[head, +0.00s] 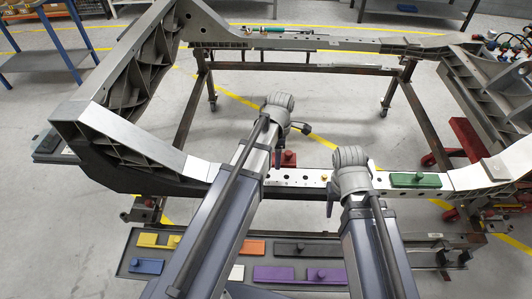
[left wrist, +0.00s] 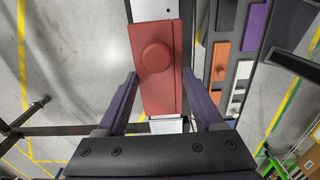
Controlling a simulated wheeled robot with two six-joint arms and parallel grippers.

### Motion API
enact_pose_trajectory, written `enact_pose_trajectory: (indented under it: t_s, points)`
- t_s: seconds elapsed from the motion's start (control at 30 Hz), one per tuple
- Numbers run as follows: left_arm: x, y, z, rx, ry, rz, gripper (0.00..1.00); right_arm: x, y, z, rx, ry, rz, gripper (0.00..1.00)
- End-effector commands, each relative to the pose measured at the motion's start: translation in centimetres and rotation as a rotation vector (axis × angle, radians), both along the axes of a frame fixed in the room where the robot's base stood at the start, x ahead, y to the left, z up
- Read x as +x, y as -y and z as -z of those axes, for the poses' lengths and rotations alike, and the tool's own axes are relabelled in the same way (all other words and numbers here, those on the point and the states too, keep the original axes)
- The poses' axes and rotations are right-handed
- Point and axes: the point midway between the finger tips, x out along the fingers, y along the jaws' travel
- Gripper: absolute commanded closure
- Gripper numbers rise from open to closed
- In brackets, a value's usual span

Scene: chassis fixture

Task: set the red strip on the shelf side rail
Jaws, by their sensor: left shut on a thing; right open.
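The red strip (left wrist: 158,90), with a round knob on top, lies between the two purple fingers of my left gripper (left wrist: 159,74) in the left wrist view. My left gripper is shut on it. In the head view, a small part of the red strip (head: 288,159) shows beside my left arm, at the near rail. The shelf side rail (head: 300,178) is the pale, holed near beam; it also shows beyond and below the strip in the left wrist view (left wrist: 146,9). I cannot tell whether strip and rail touch. My right gripper's fingers are hidden in the head view.
A green strip (head: 415,180) sits on the near rail at the right. A dark shelf (head: 212,258) in front holds several coloured strips, including orange (head: 250,247) and purple (head: 270,274). A blue bench (head: 40,60) stands back left. The frame's middle is open floor.

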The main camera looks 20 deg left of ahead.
Motion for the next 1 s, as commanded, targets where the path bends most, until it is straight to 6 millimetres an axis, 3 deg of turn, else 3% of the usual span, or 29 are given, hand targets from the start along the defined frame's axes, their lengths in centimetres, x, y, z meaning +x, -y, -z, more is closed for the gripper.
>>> enact_pose_trajectory:
  t_s: [0.07,0.43,1.0]
  points:
    - [-0.3,0.1,-0.9,0.000,0.000,0.000,1.00,0.0,0.0,-0.9,0.000,0.000,0.000,0.50]
    - [-0.2,0.1,0.1,0.000,0.000,0.000,1.00,0.0,0.0,0.1,0.000,0.000,0.000,0.50]
    - [-0.2,0.1,4.7,0.000,0.000,0.000,1.00,0.0,0.0,4.7,0.000,0.000,0.000,0.50]
